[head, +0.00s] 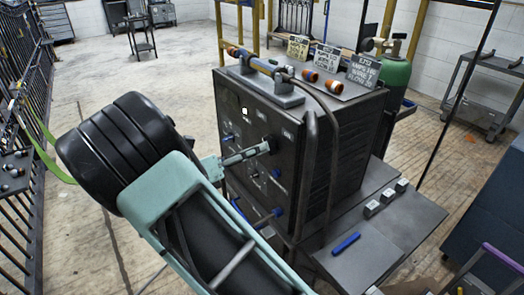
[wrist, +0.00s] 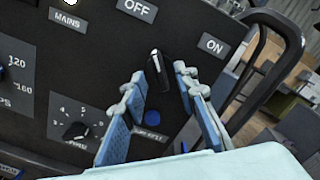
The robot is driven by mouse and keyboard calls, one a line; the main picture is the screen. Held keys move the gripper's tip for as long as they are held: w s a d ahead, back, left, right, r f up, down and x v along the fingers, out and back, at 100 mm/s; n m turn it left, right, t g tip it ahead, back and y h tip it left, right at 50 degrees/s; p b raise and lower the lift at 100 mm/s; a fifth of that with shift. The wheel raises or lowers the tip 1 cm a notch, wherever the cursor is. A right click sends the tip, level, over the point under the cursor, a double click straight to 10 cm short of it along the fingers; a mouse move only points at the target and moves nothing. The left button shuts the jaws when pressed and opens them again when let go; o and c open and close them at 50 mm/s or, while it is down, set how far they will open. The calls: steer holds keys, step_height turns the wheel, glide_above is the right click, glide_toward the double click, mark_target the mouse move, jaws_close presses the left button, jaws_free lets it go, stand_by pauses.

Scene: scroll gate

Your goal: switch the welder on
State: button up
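The welder (head: 345,150) is a dark box with its control panel facing my arm. In the wrist view its panel (wrist: 95,45) has a MAINS label, an OFF label (wrist: 137,9) and an ON label (wrist: 212,43). A black switch knob (wrist: 158,64) sits below and between OFF and ON. Its light mark points up, nearer the OFF side. My gripper (wrist: 160,77) is open, with one finger on each side of the knob; I cannot tell whether they touch it. In the head view my gripper (head: 270,146) is at the panel, and the knob is hidden there.
A pale lamp (head: 245,111) shows on the panel. Other dials (wrist: 76,130) and blue knobs lie below and left of the switch. A dark curved handle (wrist: 270,60) stands right of it. A shelf (head: 390,225) with small blocks and a blue stick juts from the welder's right.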

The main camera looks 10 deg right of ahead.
steer(key=shift+x, duration=1.25)
jaws_close()
steer(key=shift+r+m, duration=0.1)
steer(key=shift+m, duration=0.3)
steer(key=shift+s+m+p, duration=0.15)
steer(key=shift+m+p, duration=0.85)
steer(key=shift+m, duration=6.5)
